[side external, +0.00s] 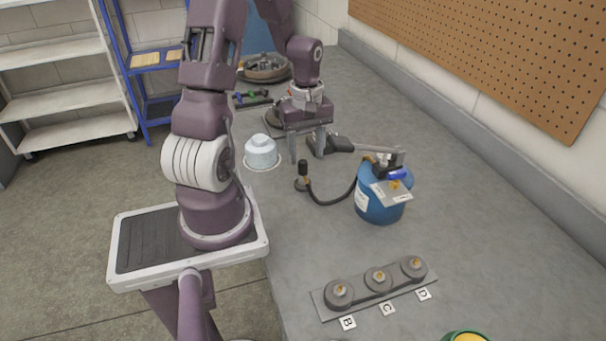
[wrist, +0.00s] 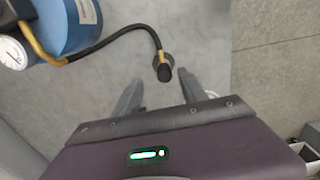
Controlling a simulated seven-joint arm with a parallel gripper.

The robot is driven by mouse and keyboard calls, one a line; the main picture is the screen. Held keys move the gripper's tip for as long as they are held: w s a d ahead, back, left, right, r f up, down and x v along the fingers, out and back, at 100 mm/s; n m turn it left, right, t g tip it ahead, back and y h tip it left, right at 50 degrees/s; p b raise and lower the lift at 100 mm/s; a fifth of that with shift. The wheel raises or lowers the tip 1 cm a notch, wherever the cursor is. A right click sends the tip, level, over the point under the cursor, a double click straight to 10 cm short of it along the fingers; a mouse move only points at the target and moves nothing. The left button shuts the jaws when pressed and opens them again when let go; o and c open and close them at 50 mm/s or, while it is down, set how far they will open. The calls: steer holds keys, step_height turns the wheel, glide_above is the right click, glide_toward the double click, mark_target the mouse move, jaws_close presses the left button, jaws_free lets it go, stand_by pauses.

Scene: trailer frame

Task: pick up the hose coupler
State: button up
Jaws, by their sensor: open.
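The hose coupler (side external: 303,170) is a black cylinder on the end of a dark hose. It stands upright on a small grey round base (side external: 300,185) on the bench. In the wrist view the coupler (wrist: 164,72) shows just ahead of the space between the fingertips. The hose (side external: 335,200) curves from it to a blue tank (side external: 377,207). My gripper (side external: 307,157) is open and empty, with its fingers pointing down, above and behind the coupler in the side view. Its two fingers also show in the wrist view (wrist: 160,79). I see no contact with the coupler.
The blue tank with a gauge (wrist: 12,52) stands to the right in the side view. A light-blue lidded pot (side external: 261,152) stands to the left. A plate with pegs marked B, C, D (side external: 358,296) lies in front. The bench (side external: 280,235) between is clear.

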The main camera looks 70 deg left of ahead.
mark_target(303, 171)
steer(key=f, duration=0.6)
steer(key=shift+s+f, duration=0.1)
steer(key=shift+s, duration=0.3)
jaws_close()
